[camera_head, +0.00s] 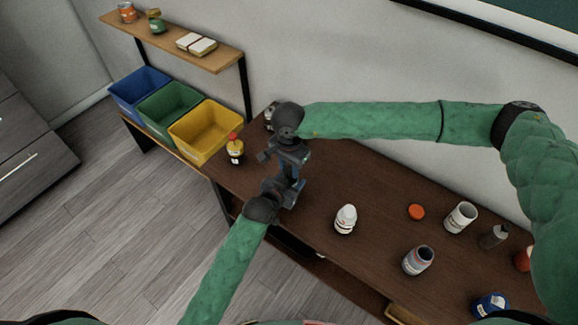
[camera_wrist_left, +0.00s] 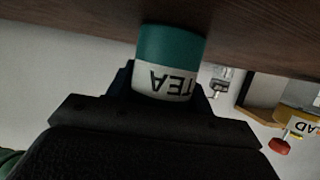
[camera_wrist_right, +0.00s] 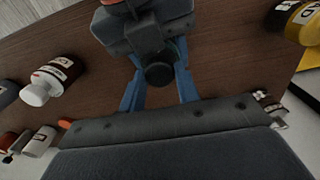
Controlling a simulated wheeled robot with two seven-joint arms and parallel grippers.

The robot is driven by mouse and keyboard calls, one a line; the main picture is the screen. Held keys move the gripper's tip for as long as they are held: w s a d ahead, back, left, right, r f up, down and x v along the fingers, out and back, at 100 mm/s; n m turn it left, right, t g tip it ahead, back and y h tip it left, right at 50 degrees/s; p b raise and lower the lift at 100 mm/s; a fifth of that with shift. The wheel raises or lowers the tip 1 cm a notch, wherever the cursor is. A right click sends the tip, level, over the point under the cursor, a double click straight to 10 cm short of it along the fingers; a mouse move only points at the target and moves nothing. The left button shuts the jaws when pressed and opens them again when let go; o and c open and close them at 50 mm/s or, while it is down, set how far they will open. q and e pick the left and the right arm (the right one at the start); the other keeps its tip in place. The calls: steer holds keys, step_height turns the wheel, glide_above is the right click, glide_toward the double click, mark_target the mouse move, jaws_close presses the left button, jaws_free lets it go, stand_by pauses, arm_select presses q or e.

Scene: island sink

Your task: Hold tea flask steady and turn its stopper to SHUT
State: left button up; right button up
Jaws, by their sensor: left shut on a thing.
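The tea flask (camera_wrist_left: 171,44) has a teal body and a white TEA label, upside down in the left wrist view. My left gripper (camera_wrist_left: 170,85) is shut on it, one finger on each side of the label. In the head view the grippers mostly hide the flask. The round black stopper (camera_wrist_right: 158,74) shows in the right wrist view. My right gripper (camera_wrist_right: 159,62) is over it with its blue fingers apart, one on each side, and gaps show beside the stopper. In the head view my right gripper (camera_head: 290,157) is above my left gripper (camera_head: 283,190).
On the brown table (camera_head: 330,185), a yellow bottle with a red cap (camera_head: 235,149) stands at the left. A white-topped bottle (camera_head: 345,219), an orange lid (camera_head: 416,212), a white cup (camera_head: 460,217) and a grey jar (camera_head: 418,260) stand to the right. Bins (camera_head: 205,130) stand beyond the left end.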

mark_target(289, 170)
steer(key=shift+c, duration=1.3)
steer(key=shift+n, duration=0.7)
steer(key=o, duration=1)
step_height(289, 170, up, 12)
arm_select(q)
steer(key=o, duration=1.1)
